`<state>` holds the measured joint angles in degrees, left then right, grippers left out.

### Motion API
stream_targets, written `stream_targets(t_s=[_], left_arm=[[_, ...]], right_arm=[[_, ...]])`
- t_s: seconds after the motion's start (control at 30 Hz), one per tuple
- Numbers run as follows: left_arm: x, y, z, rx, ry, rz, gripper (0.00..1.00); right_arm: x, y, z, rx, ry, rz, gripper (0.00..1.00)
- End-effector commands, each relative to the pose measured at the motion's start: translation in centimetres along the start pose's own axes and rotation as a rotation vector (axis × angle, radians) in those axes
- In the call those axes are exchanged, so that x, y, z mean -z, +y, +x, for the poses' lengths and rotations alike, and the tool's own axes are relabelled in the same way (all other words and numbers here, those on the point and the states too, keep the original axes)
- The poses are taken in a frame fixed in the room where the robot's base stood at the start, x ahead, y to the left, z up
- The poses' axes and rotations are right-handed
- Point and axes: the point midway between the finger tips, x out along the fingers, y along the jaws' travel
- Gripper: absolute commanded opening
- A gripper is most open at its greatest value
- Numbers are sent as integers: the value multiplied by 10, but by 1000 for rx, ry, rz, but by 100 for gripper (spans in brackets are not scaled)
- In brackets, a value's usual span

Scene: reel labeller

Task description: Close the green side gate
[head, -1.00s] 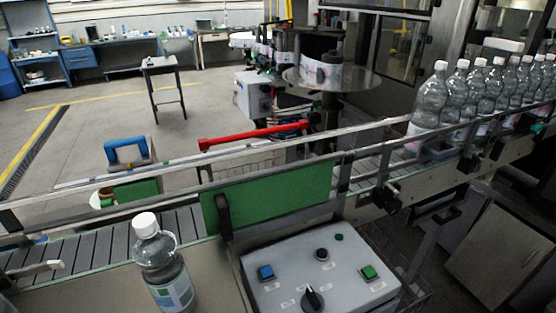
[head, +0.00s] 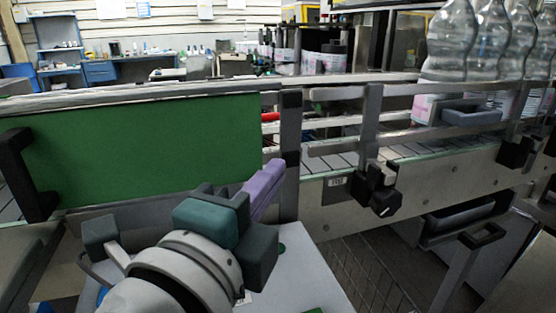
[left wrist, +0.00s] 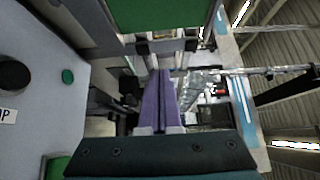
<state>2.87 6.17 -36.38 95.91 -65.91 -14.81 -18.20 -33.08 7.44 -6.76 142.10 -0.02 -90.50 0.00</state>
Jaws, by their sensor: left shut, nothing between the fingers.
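The green side gate (head: 145,145) is a flat panel at the left of the head view, along the near side of the conveyor. A black handle (head: 25,175) is at its left end, and a post with black fittings (head: 290,130) stands by its right end. I cannot tell whether the gate is fully shut. My left gripper (head: 265,183) has its purple fingers shut and empty, just below and in front of the gate's right end, near the post. In the left wrist view the fingers (left wrist: 158,105) point towards the rail, with the green panel (left wrist: 165,14) above. My right gripper is out of view.
A grey control box (head: 300,285) lies below my left gripper; its green button (left wrist: 67,76) shows in the left wrist view. Clear bottles (head: 490,40) stand on the conveyor at right. A black knob (head: 383,200) sticks out from the conveyor's side.

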Motion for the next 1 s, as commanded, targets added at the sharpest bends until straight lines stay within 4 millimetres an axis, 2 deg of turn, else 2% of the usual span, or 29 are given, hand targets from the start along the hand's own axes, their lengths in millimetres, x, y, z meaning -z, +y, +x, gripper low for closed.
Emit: stream_targets(t_s=[0.17, 0.4, 0.57, 0.6, 0.7, 1.0], left_arm=[[0, -3, 22, 3, 1, 1, 0], [0, 0, 70, 3, 0, -1, 0], [0, 1, 97, 2, -1, -2, 0], [-3, -2, 98, -1, -2, -3, 0], [-16, -4, 85, -2, -3, -1, 0], [-32, -2, 72, 0, -1, -3, 0]], right_arm=[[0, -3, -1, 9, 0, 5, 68], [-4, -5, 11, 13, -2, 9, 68], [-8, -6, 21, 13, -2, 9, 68], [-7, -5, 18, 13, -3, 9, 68], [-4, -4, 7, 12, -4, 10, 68], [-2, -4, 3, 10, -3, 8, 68]])
